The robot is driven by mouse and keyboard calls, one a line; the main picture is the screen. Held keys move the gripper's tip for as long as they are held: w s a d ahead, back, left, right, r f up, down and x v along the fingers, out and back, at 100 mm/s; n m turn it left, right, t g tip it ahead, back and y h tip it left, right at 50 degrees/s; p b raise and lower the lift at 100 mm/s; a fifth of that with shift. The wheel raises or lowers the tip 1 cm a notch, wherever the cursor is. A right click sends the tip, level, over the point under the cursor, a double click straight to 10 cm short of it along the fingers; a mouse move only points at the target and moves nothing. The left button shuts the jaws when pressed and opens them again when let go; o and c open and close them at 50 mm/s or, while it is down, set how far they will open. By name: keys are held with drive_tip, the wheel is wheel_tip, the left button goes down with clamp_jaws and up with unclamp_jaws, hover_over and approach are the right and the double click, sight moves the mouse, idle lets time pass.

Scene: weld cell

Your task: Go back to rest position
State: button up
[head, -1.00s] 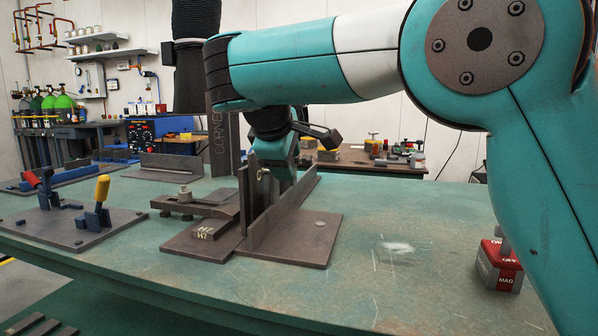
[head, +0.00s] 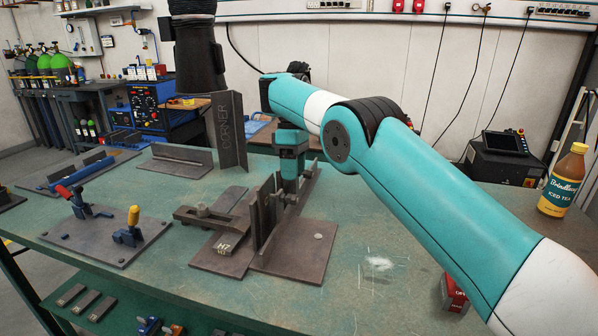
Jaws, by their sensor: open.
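My gripper (head: 289,194) hangs at the end of my teal and white arm, pointing down at the fixture on the green table (head: 230,290). It is open. Its fingertips are low beside the upright plates (head: 262,222) of the fixture and partly hidden by them, so I cannot tell whether they touch anything. The fixture has a dark base plate (head: 303,258), a bar clamp (head: 205,218) on its left and a block marked H7 (head: 226,245) in front.
A plate with a yellow-handled clamp (head: 131,226) and a red-handled one (head: 70,198) lies at left. A tall plate marked CORNER (head: 228,130) stands behind. A red magnet (head: 453,294) is partly behind my arm. An iced tea bottle (head: 563,182) stands at far right.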

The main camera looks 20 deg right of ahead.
sight(295, 201)
drive_tip(key=s+f+g+y+b, duration=0.2)
drive_tip(key=s+f+b, duration=0.1)
drive_tip(key=f+b, duration=0.4)
drive_tip(key=b, duration=0.3)
drive_tip(key=shift+a, duration=0.25)
idle(0.3)
drive_tip(key=shift+c, duration=0.5)
drive_tip(key=c, duration=0.5)
drive_tip(key=shift+f+b, duration=0.1)
drive_tip(key=shift+b, duration=0.3)
